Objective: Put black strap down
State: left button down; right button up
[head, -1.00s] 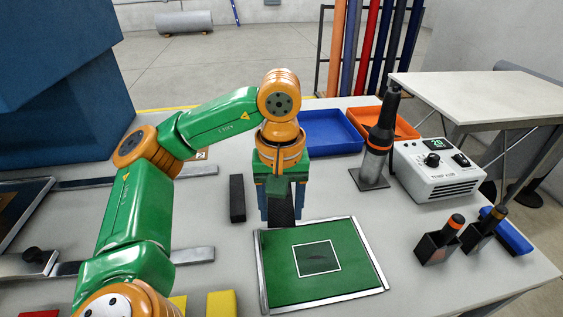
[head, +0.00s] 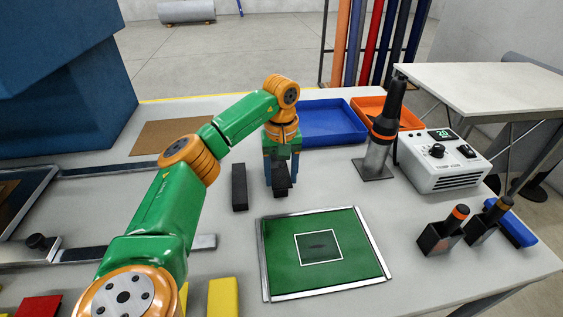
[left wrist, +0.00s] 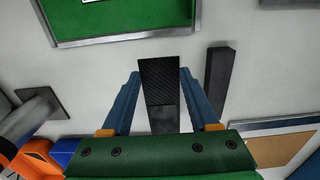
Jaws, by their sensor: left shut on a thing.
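My left gripper (head: 281,180) points down between the green mat and the blue tray. It is shut on the black strap (head: 281,188), whose textured dark strip (left wrist: 159,82) shows between the two blue fingers in the left wrist view. The strap is low over the grey table, behind the mat's far edge; I cannot tell whether it touches the table. A black bar (head: 239,187) lies just left of the gripper, apart from it; it also shows in the left wrist view (left wrist: 219,80). My right gripper is not in view.
The green mat (head: 350,265) with a metal frame lies in front. A blue tray (head: 335,125) and an orange tray (head: 400,118) stand behind. A soldering tool in its stand (head: 378,150) and a white control box (head: 445,160) are to the right. Yellow block (head: 223,298) at front.

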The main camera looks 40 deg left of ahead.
aim_at(281, 176)
pick_arm(q)
jog(key=shift+w+a+f, duration=0.2)
jog(key=shift+f, duration=0.05)
jog(key=f+p, duration=0.1)
jog(key=f, duration=0.1)
jog(key=f+p, duration=0.1)
jog(key=shift+w+a+f+p, duration=0.1)
jog(key=shift+w+a+p, duration=0.25)
jog(key=shift+f, duration=0.35)
jog(key=shift+f+b, duration=0.6)
jog(key=shift+b, duration=0.05)
jog(key=shift+c, duration=0.7)
grip_release()
jog(key=shift+r, duration=0.1)
